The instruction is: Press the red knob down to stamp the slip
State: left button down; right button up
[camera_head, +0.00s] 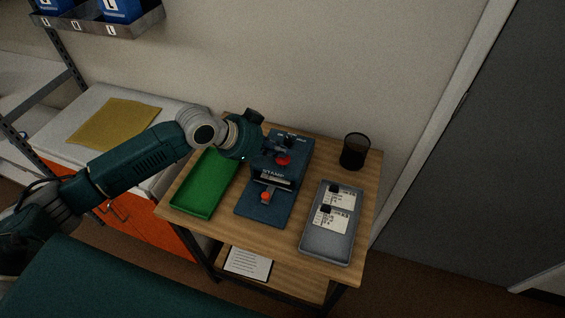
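A dark blue stamp press (262,212), lettered STAMP, stands in the middle of the wooden table. Its round red knob (283,159) shows on the upper part. A smaller orange-red piece (265,196) sits low at the front of the press. I cannot make out clearly whether a slip lies in it. My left gripper (272,139) is just behind and left of the red knob, seemingly above the press's back. Its fingers are dark and partly hidden, so their opening is unclear. I cannot tell whether it touches the press. My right gripper is out of view.
A green tray (182,208) lies left of the press. A grey tray (327,243) with white printed cards (330,220) lies right. A black mesh cup (355,151) stands at the table's back right. A printed sheet (247,264) lies on the lower shelf.

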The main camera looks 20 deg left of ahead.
aim_at(280, 158)
pick_arm(q)
jog(key=shift+s+f+b, duration=0.1)
jog(key=shift+f+b, duration=0.4)
jog(key=shift+f, duration=0.8)
dwell(0.5)
jog(key=shift+r+p, duration=2)
jog(key=shift+r, duration=0.1)
jog(key=shift+r, duration=0.1)
notch_tip(280, 158, up, 6)
jog(key=p, duration=0.5)
